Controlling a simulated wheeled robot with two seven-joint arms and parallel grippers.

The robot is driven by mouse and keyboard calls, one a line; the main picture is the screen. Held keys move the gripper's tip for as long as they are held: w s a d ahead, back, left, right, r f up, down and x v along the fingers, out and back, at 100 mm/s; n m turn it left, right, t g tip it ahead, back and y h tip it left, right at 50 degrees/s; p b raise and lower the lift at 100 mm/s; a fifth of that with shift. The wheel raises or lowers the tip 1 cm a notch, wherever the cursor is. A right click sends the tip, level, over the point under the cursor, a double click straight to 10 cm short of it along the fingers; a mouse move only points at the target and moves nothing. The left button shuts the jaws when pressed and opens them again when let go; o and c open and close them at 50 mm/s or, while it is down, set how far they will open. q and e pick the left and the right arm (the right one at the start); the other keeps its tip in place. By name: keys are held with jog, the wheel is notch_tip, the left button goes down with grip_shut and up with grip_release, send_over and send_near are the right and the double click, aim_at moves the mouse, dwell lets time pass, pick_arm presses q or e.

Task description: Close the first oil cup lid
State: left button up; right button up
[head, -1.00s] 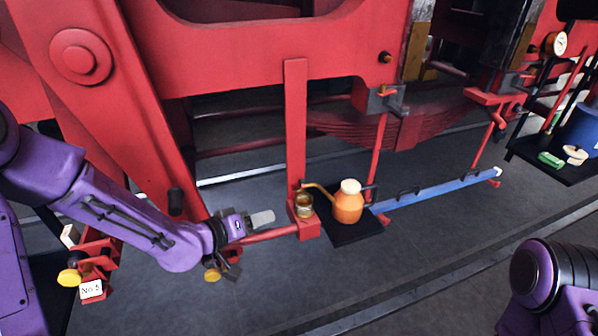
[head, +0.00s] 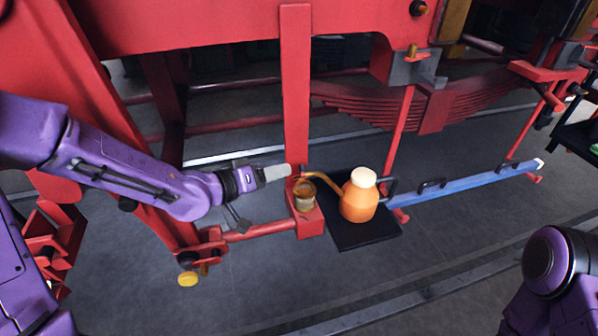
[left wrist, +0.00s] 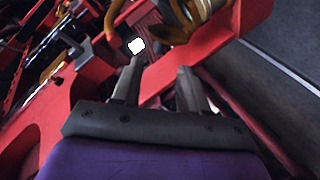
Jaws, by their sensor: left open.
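A small brass oil cup (head: 304,196) stands on a red bracket beside the red upright bar, and its rounded brass body also shows at the top of the left wrist view (left wrist: 196,12). I cannot tell the lid's exact position. My left gripper (head: 278,173) is just left of the cup and slightly above it, apart from it in the head view. In the left wrist view its two fingers (left wrist: 157,82) are spread with nothing held between them. My right arm shows at the lower right, but its gripper is out of view.
An orange oil can (head: 359,200) with a long spout reaching towards the cup stands on a black tray (head: 368,236) to the right. A blue bar (head: 460,187) lies beyond it. A yellow disc (head: 188,279) hangs at the lower left bracket. Red frame parts surround the arm.

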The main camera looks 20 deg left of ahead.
aim_at(300, 167)
pick_arm(q)
jog(key=x, duration=0.7)
jog(key=shift+w+d+p, duration=0.1)
jog(key=shift+d+p, duration=0.05)
jog(key=shift+p, duration=0.25)
jog(key=shift+r, duration=0.1)
jog(key=shift+c, duration=0.8)
grip_shut()
